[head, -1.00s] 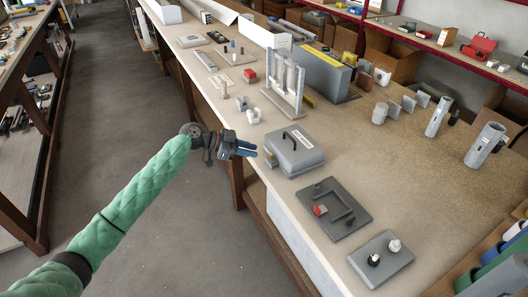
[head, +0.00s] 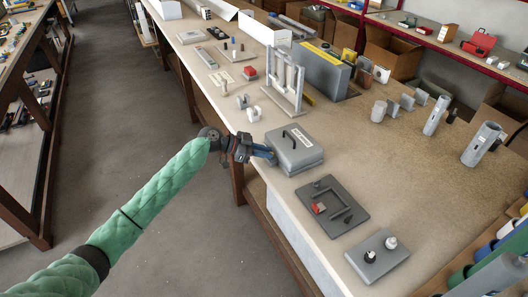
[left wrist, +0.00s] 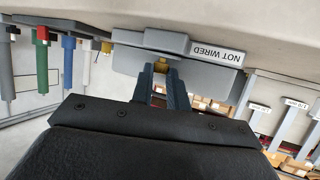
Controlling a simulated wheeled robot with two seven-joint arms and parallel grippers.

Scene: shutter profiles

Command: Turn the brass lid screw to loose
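The grey box (head: 295,147) with a black handle on its lid stands at the table's front edge in the head view. In the left wrist view the box (left wrist: 200,77) carries a "NOT WIRED" label. The brass screw (left wrist: 160,66) shows at the box's side, between the fingertips. My left gripper (head: 266,153) points at the box's left side, its blue fingers hiding the screw in the head view. In the left wrist view the gripper (left wrist: 160,75) has its fingers apart, one on each side of the screw; contact is unclear. My right gripper is not in view.
A dark grey plate (head: 334,206) with a red piece and a grey plate (head: 377,256) with two knobs lie nearer. A light grey upright frame (head: 287,85) stands behind the box. Bare tabletop (head: 400,165) lies to the right.

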